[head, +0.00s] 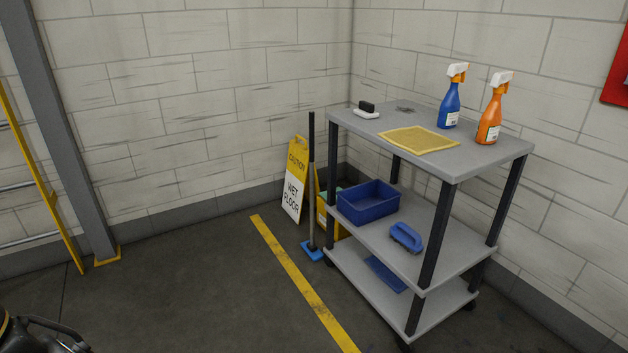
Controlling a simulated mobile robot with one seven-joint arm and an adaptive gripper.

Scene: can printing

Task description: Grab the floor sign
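The floor sign (293,188) is yellow and white, with "CAUTION" and "WET FLOOR" on it. It stands on the floor near the wall corner, leaning slightly, left of the grey cart. A mop with a dark and grey handle (311,165) and a blue head (312,251) stands just in front of its right edge. My gripper cannot be made out. A dark part at the lower left edge may be part of my arm, and no fingers show there.
The grey cart (358,245) holds spray bottles (450,98), a yellow cloth (418,140), a blue bin (367,203) and a blue brush (406,237). A yellow bucket (323,215) stands behind the mop. The floor left of the yellow line (293,270) is clear.

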